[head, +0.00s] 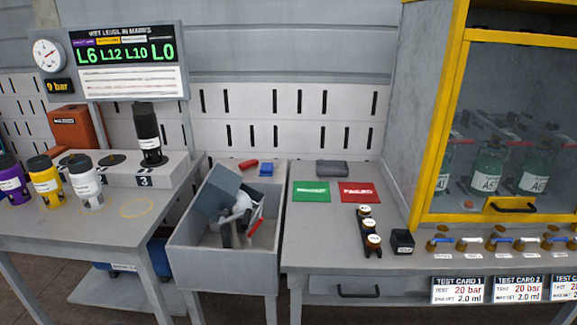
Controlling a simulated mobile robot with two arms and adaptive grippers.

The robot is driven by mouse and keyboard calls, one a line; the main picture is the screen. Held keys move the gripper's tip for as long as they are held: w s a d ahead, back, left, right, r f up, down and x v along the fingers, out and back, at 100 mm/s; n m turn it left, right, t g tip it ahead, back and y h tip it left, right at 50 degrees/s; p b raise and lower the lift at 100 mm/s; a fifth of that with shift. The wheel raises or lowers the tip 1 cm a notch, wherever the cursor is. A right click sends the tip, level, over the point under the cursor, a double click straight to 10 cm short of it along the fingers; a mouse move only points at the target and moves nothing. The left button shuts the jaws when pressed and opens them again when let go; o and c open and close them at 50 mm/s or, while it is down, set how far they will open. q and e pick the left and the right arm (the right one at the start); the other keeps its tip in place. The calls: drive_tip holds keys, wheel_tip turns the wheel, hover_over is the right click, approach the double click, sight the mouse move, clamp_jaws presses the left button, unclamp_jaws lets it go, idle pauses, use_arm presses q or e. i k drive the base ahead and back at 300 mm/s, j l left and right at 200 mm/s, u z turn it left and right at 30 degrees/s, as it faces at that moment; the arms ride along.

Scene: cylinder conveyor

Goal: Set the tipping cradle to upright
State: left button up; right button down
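A grey open-topped basin (185,248) stands between the two benches. Inside it is what looks like the tipping cradle (217,192), a blue-grey box-like part leaning to one side rather than upright. Below and right of it are a pale rounded part (242,204), grey prongs and a short red bar (256,226), perhaps a handle. How these parts join is too small to tell. The cradle looks empty, though its inside is partly hidden. Neither of my grippers is in view.
The left bench holds purple, yellow and white cylinders (86,188) and a black one (148,138) on a raised block. The right bench has green (311,191) and red (360,192) mats, small jars and a yellow-framed cabinet (452,110). The basin's front is clear.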

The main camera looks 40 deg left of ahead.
sight(220, 190)
drive_tip(key=u, duration=1.75)
